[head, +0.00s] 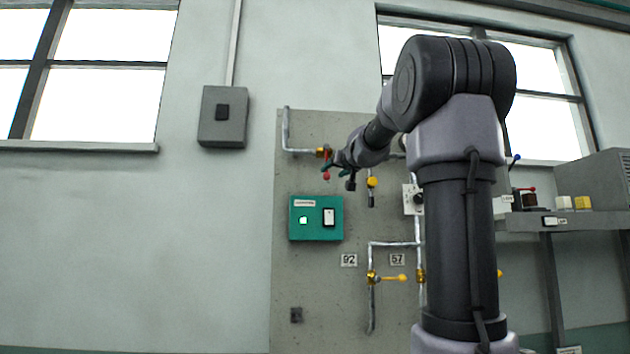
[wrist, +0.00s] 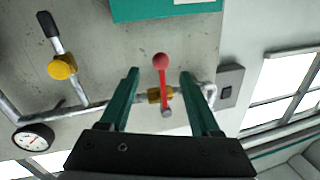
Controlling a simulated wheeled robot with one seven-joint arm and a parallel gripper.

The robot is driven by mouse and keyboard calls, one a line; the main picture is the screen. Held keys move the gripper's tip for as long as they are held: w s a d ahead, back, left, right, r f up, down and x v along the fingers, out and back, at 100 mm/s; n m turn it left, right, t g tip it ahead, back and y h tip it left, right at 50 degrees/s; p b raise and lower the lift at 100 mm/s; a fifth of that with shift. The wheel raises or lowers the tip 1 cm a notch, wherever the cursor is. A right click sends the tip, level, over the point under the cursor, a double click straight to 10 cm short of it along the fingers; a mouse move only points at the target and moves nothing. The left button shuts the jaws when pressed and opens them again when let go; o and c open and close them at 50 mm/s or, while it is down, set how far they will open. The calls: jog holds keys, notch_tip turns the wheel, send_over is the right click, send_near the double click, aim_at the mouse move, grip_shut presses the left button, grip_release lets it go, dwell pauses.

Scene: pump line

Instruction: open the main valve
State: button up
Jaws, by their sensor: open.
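A valve with a brass body (head: 322,153) and a red lever sits on the pipe at the upper left of the grey panel. The lever's red ball end (head: 326,177) hangs below the pipe. In the wrist view the red lever (wrist: 162,80) stands across the pipe, over the brass body (wrist: 154,96). My gripper (head: 337,163) is at this valve. In the wrist view its green fingers (wrist: 160,74) are open, one on each side of the lever, with gaps between. I cannot tell how deep they reach. No label names the main valve.
A yellow valve with a black handle (wrist: 62,67) and a gauge (wrist: 33,137) are nearby. A green control box (head: 316,232) sits below my gripper. A yellow lever valve (head: 388,278) is lower, near plates 92 (head: 349,260) and 57 (head: 397,260). A shelf (head: 590,222) stands right.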

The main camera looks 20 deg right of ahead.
jog(key=w, duration=1)
jog(key=shift+d, duration=0.4)
jog(key=shift+f, duration=0.1)
grip_shut()
dwell(0.7)
